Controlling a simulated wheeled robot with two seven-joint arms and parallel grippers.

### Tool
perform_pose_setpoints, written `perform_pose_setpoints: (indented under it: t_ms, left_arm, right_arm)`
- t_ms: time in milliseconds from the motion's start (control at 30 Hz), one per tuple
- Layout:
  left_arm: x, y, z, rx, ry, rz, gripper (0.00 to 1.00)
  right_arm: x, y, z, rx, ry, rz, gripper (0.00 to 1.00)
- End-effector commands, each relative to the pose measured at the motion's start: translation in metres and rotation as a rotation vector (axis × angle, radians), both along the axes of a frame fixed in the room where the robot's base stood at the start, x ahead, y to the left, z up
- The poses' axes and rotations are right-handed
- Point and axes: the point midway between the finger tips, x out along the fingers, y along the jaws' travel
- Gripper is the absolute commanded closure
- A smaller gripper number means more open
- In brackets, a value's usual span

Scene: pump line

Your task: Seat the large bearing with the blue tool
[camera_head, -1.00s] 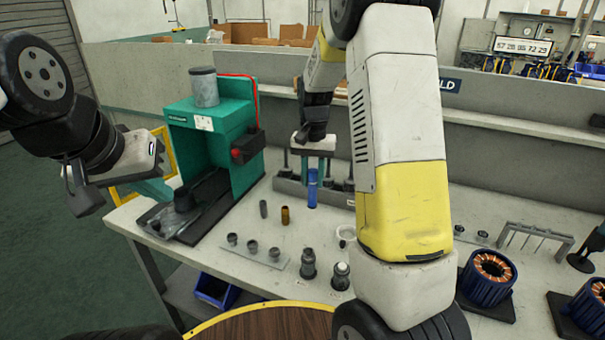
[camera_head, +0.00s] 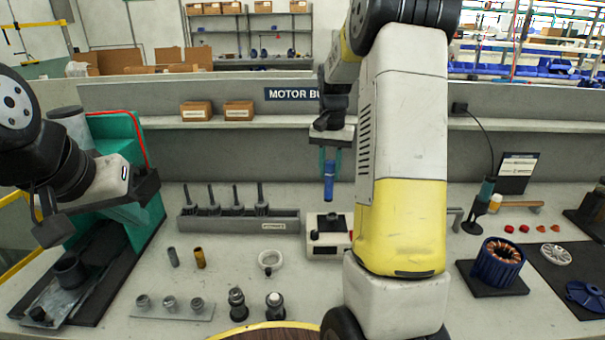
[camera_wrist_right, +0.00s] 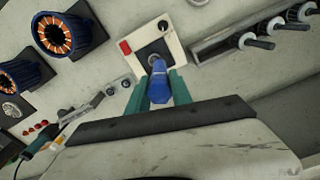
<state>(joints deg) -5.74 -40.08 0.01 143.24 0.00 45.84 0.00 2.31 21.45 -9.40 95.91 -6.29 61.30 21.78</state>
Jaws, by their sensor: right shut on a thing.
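My right gripper (camera_head: 330,158) is shut on the blue tool (camera_head: 329,182), which hangs upright in the head view. The blue tool also shows in the right wrist view (camera_wrist_right: 160,85), between the teal fingers. Its lower end is toward a white box (camera_head: 328,238) with a dark top and a dark round part; I cannot tell the gap. That box also shows in the wrist view (camera_wrist_right: 172,42). Several small grey ring-like parts sit on a pale plate (camera_head: 155,313). I cannot tell which part is the large bearing. My left gripper (camera_head: 130,212) is by the green press; its opening is unclear.
The green press (camera_head: 125,135) stands at left. A grey rack (camera_head: 240,223) with upright pins is behind. A white ring (camera_head: 270,262), two dark stepped parts (camera_head: 237,304) and two small cylinders (camera_head: 200,258) stand in front. A blue motor stator (camera_head: 498,263) is at right.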

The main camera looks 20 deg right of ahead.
Motion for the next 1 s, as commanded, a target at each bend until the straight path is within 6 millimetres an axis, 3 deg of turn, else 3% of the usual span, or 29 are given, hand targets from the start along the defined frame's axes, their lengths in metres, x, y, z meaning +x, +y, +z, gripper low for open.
perform_pose_setpoints:
  t_ms: [167,633,1000]
  left_arm:
    - [0.000,0.000,0.000,0.000,0.000,0.000,1.00]
    - [0.000,0.000,0.000,0.000,0.000,0.000,1.00]
    - [0.000,0.000,0.000,0.000,0.000,0.000,1.00]
  right_arm:
    - [-0.001,-0.005,0.001,-0.001,0.001,-0.007,1.00]
    - [-0.001,-0.006,-0.036,-0.001,0.002,-0.008,1.00]
    - [-0.001,-0.006,-0.041,-0.001,0.000,-0.008,1.00]
